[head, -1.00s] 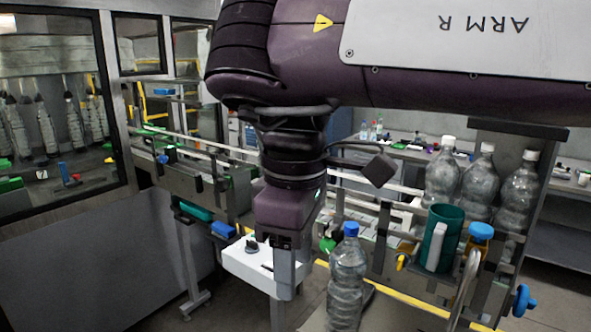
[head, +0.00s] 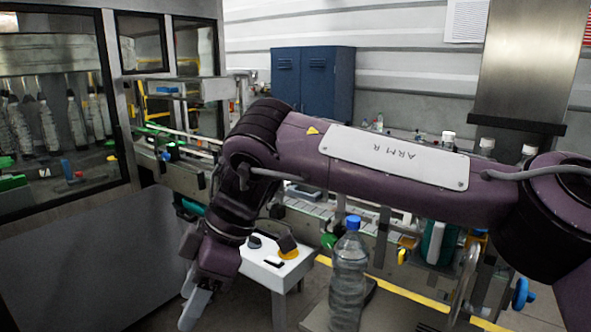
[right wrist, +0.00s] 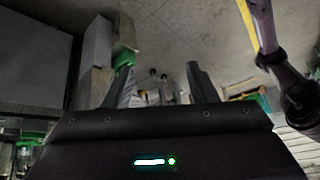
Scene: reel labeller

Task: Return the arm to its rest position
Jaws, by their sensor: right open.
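My right arm (head: 385,160), purple and marked ARM R, crosses the head view from the right and bends down at the left. Its gripper (head: 189,298) hangs low beside the white stand, left of it. My left gripper is not in view.
A clear bottle with a blue cap (head: 349,270) stands upright in front of the conveyor. The white stand (head: 268,270) carries a dark knob and a yellow-based button. Capped bottles behind are mostly hidden by my arm. A glazed cabinet (head: 60,235) is at left.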

